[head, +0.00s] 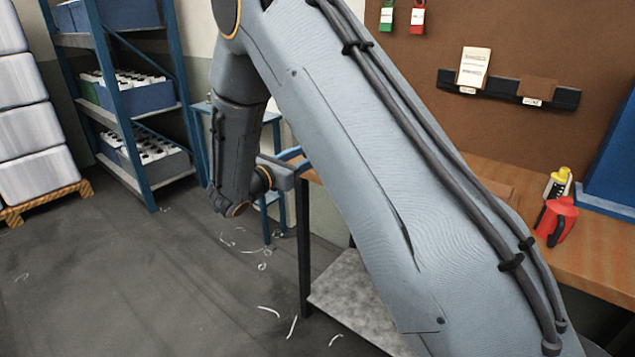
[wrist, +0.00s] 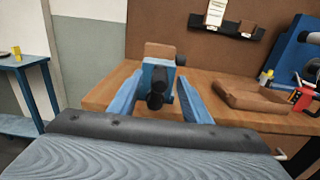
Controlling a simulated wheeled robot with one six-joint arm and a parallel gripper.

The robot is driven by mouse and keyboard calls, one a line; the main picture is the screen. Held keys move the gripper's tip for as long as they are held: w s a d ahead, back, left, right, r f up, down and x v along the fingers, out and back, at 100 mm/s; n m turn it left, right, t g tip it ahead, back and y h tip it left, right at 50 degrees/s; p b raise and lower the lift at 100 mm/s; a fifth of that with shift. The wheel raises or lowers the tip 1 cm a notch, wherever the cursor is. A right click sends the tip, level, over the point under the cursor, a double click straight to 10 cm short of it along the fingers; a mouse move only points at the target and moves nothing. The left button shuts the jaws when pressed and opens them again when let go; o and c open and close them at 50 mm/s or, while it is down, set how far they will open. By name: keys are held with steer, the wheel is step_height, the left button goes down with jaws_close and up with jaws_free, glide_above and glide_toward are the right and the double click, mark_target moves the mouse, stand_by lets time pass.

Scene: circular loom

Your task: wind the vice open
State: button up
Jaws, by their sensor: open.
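In the wrist view the vice (wrist: 158,68) stands at the near edge of the wooden bench. It has a blue body, a dark round screw end facing me and a dark knob at its upper right. My gripper (wrist: 160,77) is open, with one blue finger on each side of the vice in the picture. The fingers appear empty; whether they touch the vice or are short of it I cannot tell. In the head view my gripper (head: 291,165) shows partly at the bench's left end, and my arm hides the vice.
A brown tray-like object (wrist: 255,95) lies right of the vice. A red container (head: 557,218) and a yellow bottle (head: 558,183) stand farther right on the bench (head: 590,265). A brown board (head: 430,60) rises behind. Blue shelving (head: 135,130) stands left, with open floor (head: 150,270) before it.

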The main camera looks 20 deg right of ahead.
steer(key=p+v, duration=0.1)
steer(key=v, duration=0.6)
steer(key=shift+a, duration=0.15)
steer(key=shift+s, duration=0.15)
